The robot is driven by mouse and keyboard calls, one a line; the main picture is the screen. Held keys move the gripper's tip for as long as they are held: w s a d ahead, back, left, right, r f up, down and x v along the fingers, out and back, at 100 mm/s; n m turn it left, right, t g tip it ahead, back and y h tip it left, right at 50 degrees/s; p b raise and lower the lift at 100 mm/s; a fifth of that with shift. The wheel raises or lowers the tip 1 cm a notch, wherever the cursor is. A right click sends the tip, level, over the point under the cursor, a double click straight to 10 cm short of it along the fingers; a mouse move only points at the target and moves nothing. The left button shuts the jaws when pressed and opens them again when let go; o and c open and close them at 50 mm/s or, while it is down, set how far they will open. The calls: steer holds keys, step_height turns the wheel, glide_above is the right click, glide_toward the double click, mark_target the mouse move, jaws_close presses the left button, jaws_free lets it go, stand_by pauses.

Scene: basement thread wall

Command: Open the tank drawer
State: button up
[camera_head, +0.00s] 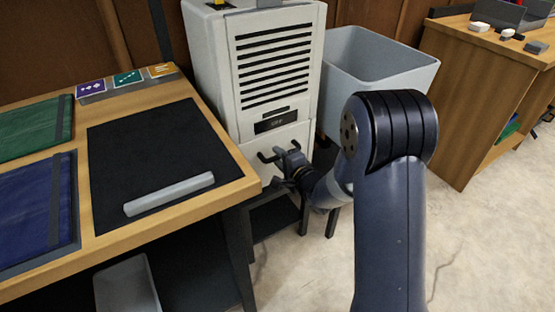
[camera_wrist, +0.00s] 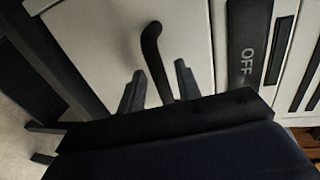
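The tank drawer (camera_head: 252,150) is the pale lower front of the white vented machine (camera_head: 228,65), and it looks flush with the body. Its dark bar handle (camera_head: 266,157) sticks out from the front. The drawer front (camera_wrist: 95,45) and the handle (camera_wrist: 152,45) also show in the wrist view. My gripper (camera_head: 284,155) is at the handle. In the wrist view, my gripper (camera_wrist: 159,70) is open, with one finger on each side of the handle and a visible gap to each. The handle's lower end is hidden behind my gripper body.
A wooden table (camera_head: 240,185) with a black mat (camera_head: 150,145) and a grey bar (camera_head: 168,194) stands at left. A grey bin (camera_head: 385,75) is right of the machine. A wooden bench (camera_head: 470,110) is farther right. Floor (camera_head: 485,240) at the front right is clear.

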steer(key=shift+w+a+f, duration=0.15)
steer(key=shift+w+a, duration=0.25)
steer(key=shift+w, duration=0.1)
steer(key=shift+c, duration=0.5)
jaws_close()
